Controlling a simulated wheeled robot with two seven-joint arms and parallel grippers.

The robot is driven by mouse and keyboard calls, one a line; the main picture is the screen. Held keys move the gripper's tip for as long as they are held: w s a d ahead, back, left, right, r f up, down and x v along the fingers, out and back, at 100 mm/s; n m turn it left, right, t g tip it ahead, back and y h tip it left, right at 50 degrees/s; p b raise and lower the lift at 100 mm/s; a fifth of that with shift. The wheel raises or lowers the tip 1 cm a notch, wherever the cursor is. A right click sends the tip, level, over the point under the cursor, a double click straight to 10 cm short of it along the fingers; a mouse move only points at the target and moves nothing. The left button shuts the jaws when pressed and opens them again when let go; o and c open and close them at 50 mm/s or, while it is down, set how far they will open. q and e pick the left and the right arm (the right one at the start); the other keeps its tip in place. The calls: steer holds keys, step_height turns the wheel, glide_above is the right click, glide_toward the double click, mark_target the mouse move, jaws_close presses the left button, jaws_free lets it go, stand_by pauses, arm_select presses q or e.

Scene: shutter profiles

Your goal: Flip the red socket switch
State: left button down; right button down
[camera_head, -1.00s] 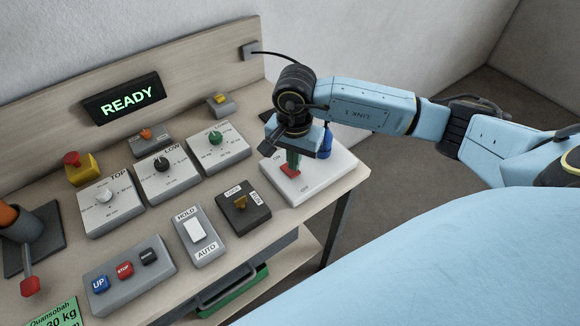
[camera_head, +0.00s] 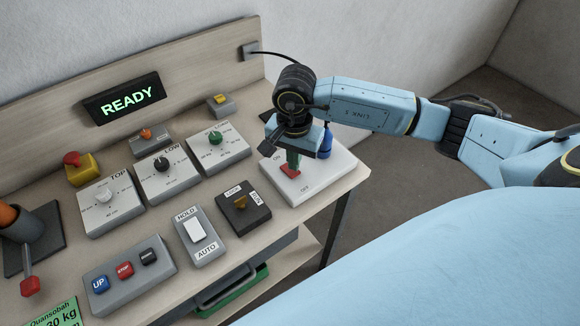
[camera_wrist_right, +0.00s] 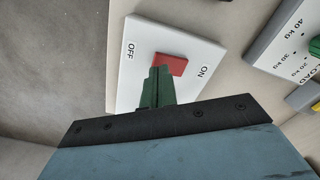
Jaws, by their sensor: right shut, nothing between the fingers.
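The red socket switch (camera_head: 290,171) sits on a white plate (camera_head: 325,178) marked ON and OFF at the right end of the panel table. In the right wrist view the red switch (camera_wrist_right: 171,64) lies between the OFF and ON labels. My right gripper (camera_head: 292,165) points down at it with its green fingers together and nothing held. The fingertips (camera_wrist_right: 160,72) are at the switch and hide part of it; I cannot tell whether they touch. My left gripper is not in view.
A black key-switch box (camera_head: 243,214), a HOLD/AUTO rocker (camera_head: 196,232) and a green-knob dial box (camera_head: 222,150) stand left of the white plate. A display (camera_head: 124,98) reads READY. The table's right edge lies close beside the plate.

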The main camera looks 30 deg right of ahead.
steer(key=shift+f+b, duration=1)
steer(key=shift+f, duration=0.05)
stand_by(0.4)
steer(key=shift+r, duration=0.1)
steer(key=shift+r+p, duration=1.95)
steer(key=shift+r, duration=1.5)
